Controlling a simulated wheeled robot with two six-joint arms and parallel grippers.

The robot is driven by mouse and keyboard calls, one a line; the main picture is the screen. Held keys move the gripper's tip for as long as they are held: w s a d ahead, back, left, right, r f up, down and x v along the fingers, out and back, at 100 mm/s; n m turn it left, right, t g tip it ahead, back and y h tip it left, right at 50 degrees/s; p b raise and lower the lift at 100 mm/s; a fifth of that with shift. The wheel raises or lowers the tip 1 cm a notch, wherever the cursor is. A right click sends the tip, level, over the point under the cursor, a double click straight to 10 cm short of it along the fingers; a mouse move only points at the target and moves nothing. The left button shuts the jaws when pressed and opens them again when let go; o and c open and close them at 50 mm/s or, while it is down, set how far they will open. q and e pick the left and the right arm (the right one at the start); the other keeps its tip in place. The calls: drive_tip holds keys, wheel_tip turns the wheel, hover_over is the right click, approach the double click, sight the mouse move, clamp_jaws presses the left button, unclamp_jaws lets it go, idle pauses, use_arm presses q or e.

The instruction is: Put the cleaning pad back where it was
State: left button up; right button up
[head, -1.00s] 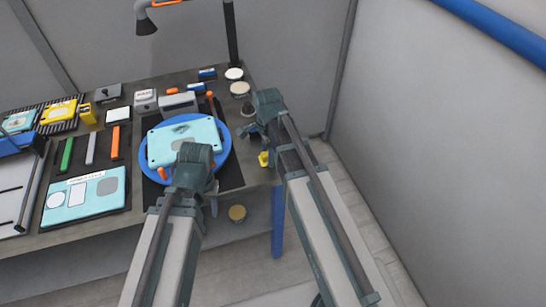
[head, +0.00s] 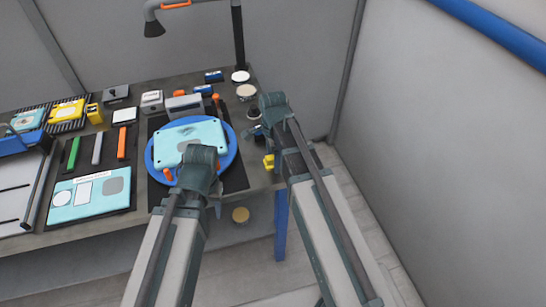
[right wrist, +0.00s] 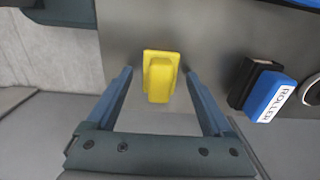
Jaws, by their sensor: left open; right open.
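A small yellow block with a raised grip, which appears to be the cleaning pad, lies at the table's right edge in the head view (head: 268,161). In the right wrist view the yellow block (right wrist: 160,78) sits between the open fingers of my right gripper (right wrist: 159,90), with a gap on each side. My right gripper (head: 270,140) reaches over the table's right edge in the head view. My left gripper (head: 197,172) is open over the near side of a pale cyan case (head: 185,140); its fingertips are largely hidden by its own wrist.
The cyan case lies on a blue round plate (head: 232,160). A blue block marked ROLLER (right wrist: 268,95) lies right of the yellow block in the wrist view. Round items (head: 246,91) stand at the back right. A cyan panel (head: 90,198) and coloured bars (head: 97,149) lie left.

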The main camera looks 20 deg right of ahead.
wheel_tip(320, 180, up, 12)
drive_tip(key=p, duration=1.2)
drive_tip(key=s+a+n, duration=0.5)
drive_tip(key=s+n, duration=0.2)
drive_tip(key=n, duration=0.3)
drive_tip(key=s+a+n+h, duration=0.1)
drive_tip(key=s+a+n, duration=0.4)
drive_tip(key=n, duration=0.6)
drive_tip(key=shift+s+a, duration=0.2)
drive_tip(key=shift+s, duration=0.95)
wheel_tip(320, 180, down, 4)
drive_tip(key=b, duration=0.4)
drive_tip(key=shift+r, duration=0.2)
